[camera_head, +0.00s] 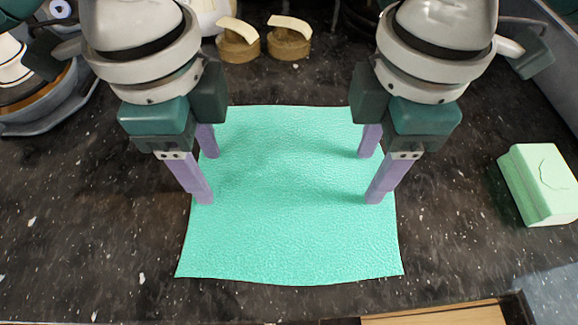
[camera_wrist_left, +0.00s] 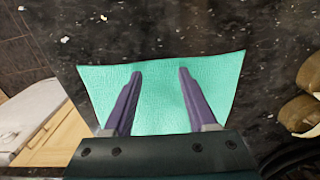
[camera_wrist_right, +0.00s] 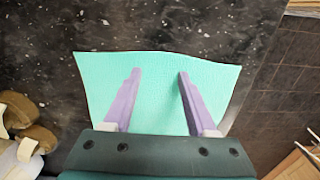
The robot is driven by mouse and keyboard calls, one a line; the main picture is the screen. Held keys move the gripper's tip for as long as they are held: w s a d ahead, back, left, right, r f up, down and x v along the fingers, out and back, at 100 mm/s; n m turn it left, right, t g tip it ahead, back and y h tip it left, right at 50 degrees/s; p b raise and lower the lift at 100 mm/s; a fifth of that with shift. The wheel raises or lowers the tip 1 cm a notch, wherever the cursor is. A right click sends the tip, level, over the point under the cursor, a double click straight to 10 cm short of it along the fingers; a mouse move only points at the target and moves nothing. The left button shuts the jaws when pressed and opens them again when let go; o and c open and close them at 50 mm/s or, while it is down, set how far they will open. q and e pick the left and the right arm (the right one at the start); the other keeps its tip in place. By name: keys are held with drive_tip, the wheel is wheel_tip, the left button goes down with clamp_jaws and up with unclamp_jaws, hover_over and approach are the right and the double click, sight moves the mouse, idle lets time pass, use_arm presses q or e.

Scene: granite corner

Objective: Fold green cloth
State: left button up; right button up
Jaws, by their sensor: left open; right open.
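The green cloth (camera_head: 290,240) lies spread out on the dark speckled counter, slightly rippled, with its near edge curving. It also shows in the left wrist view (camera_wrist_left: 160,95) and the right wrist view (camera_wrist_right: 155,90). My left gripper (camera_head: 207,180) is open over the cloth's left side, its two purple fingers pointing down. My right gripper (camera_head: 370,180) is open over the right side in the same way. Neither holds any cloth. I cannot tell whether the fingertips touch it. My grippers hide parts of the cloth's side edges.
A pale green block (camera_head: 535,185) stands on the counter at the right. Two round brown objects with pale strips, one at the left (camera_head: 238,45) and one at the right (camera_head: 290,40), stand behind the cloth.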

use_arm(q)
drive_tip(key=shift+f, duration=0.15)
clamp_jaws()
use_arm(e)
drive_tip(key=shift+f, duration=0.1)
clamp_jaws()
idle(0.7)
